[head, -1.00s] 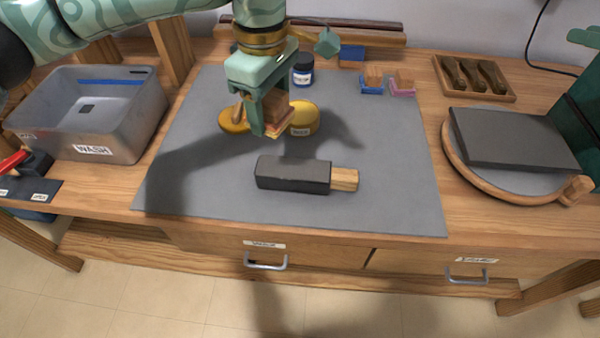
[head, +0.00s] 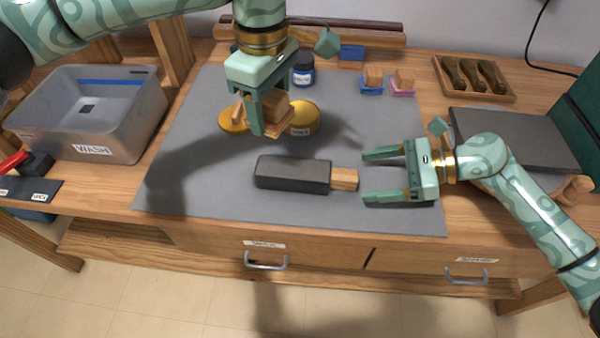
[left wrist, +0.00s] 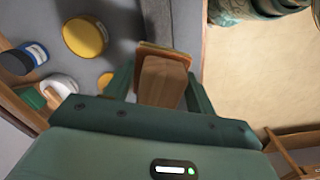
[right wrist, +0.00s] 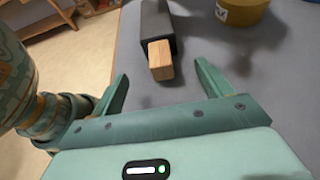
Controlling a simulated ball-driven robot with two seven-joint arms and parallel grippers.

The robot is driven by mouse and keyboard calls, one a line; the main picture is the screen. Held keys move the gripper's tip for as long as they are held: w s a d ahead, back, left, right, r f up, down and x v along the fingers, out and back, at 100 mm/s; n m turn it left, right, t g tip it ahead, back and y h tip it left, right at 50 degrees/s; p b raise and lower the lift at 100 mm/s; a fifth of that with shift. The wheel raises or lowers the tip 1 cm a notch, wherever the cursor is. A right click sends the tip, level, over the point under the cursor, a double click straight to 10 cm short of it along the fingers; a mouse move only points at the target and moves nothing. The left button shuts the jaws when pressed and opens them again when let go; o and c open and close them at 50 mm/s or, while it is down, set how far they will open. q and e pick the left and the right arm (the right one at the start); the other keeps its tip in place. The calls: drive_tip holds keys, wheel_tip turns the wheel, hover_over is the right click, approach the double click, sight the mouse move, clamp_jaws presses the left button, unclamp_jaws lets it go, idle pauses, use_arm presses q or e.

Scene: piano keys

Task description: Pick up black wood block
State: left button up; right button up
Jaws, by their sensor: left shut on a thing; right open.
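A long black block (head: 291,173) lies on the grey mat, with a short bare wood end (head: 344,179) at its right. In the right wrist view the black block (right wrist: 156,18) lies ahead, its wood end (right wrist: 160,60) toward me and between the open fingers. My right gripper (head: 366,175) is open and empty just right of the wood end, not visibly touching it. My left gripper (head: 268,120) is shut on a wooden block (head: 277,112) and holds it above the mat, behind the black block. The held block (left wrist: 163,80) also shows in the left wrist view.
A yellow tin (head: 305,118), a yellow lid (head: 233,120) and a dark jar (head: 303,70) are behind. A grey wash bin (head: 120,130) stands left. A dark slab (head: 500,137) lies at right. The mat's front left (head: 200,195) is clear.

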sight(337, 179)
drive_tip(key=x, duration=0.8)
drive_tip(key=shift+a+f, duration=0.1)
drive_tip(key=shift+w, duration=0.1)
drive_tip(key=c, duration=1.2)
